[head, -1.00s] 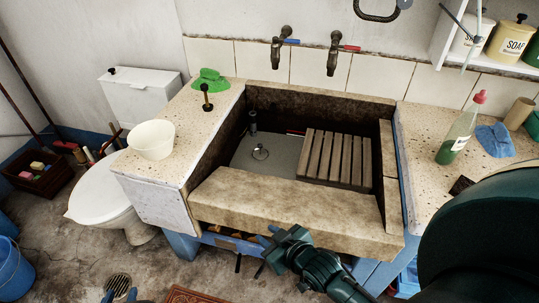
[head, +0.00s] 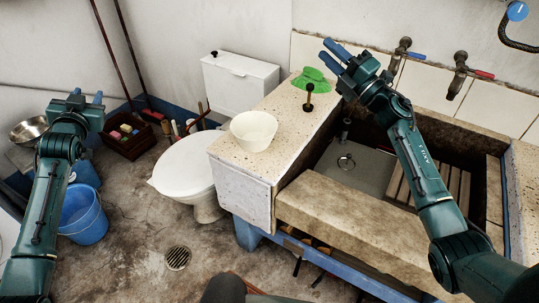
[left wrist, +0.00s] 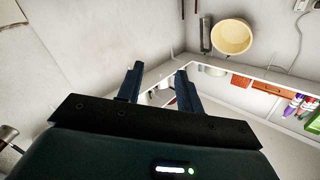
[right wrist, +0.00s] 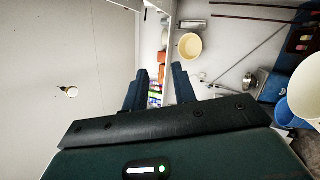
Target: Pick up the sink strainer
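A small round metal piece with a ring, which looks like the sink strainer (head: 345,162), lies on the grey floor of the stone trough (head: 325,205) in the head view. My right gripper (head: 331,51) is open and empty, raised above and beyond the trough's back left part, apart from the strainer; its forearm crosses over the trough. My left gripper (head: 86,97) is open and empty, far to the left over the floor area. Both wrist views show gaps between the fingers of the left (left wrist: 158,70) and right (right wrist: 160,70) grippers, and no strainer.
A wooden slatted rack (head: 455,185) fills the trough's right part. A dark upright pipe (head: 346,132) stands behind the strainer. The left ledge holds a cream bowl (head: 254,131), a plunger-like tool (head: 308,97) and a green cloth (head: 314,83). Taps (head: 458,75) project from the wall.

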